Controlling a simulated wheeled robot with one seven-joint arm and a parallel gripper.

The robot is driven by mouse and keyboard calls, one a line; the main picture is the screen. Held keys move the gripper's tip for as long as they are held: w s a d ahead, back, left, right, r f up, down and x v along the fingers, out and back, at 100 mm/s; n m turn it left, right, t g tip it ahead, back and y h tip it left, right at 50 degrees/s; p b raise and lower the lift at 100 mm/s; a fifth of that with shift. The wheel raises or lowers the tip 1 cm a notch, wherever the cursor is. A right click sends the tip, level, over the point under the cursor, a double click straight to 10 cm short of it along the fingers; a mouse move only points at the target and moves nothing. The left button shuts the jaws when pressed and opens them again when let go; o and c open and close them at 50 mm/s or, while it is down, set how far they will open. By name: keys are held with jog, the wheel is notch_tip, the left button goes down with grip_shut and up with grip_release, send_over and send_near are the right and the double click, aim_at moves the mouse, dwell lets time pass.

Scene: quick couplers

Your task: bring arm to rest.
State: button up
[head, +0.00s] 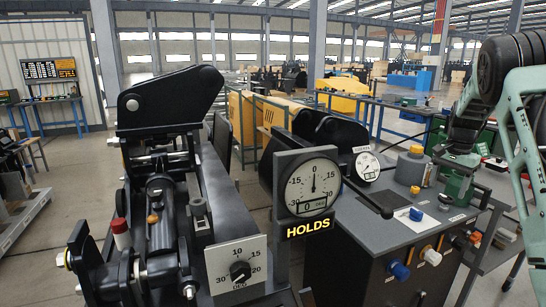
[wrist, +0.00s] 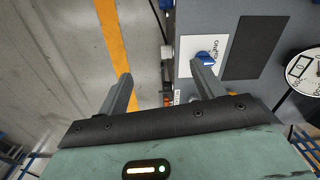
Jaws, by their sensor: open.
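My gripper (wrist: 163,86) is open and empty in the wrist view, its two grey fingers spread apart. Beyond the fingers lies the edge of a grey panel, with a blue knob (wrist: 205,58) on a white plate near the right finger. I cannot tell the gap between finger and knob. In the head view my green arm (head: 522,125) is at the right, beside the grey console (head: 345,220). The fingertips are not clear there.
A black coupler rig (head: 165,210) stands at the left, with a round gauge (head: 313,188) above a lit "HOLDS" sign (head: 308,226) and a numbered dial (head: 238,268). The console top carries a grey, yellow-capped container (head: 411,167). Open floor (head: 85,185) lies at the left.

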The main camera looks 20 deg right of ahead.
jog(key=s+a+n+t, duration=0.15)
jog(key=a+n, duration=0.25)
jog(key=a, duration=0.8)
jog(key=s+a+n, duration=0.2)
jog(key=a+n, duration=0.2)
jog(key=a, duration=0.8)
jog(key=s+a+n+g, duration=0.1)
jog(key=s+a+n, duration=0.6)
jog(key=s+a, duration=0.5)
jog(key=s+a+n+g, duration=0.1)
jog(key=s+a+n, duration=0.6)
jog(key=s+a, duration=0.6)
jog(key=a, duration=0.7)
jog(key=shift+n+y, duration=0.3)
jog(key=shift+y, duration=0.1)
jog(key=shift+s, duration=0.1)
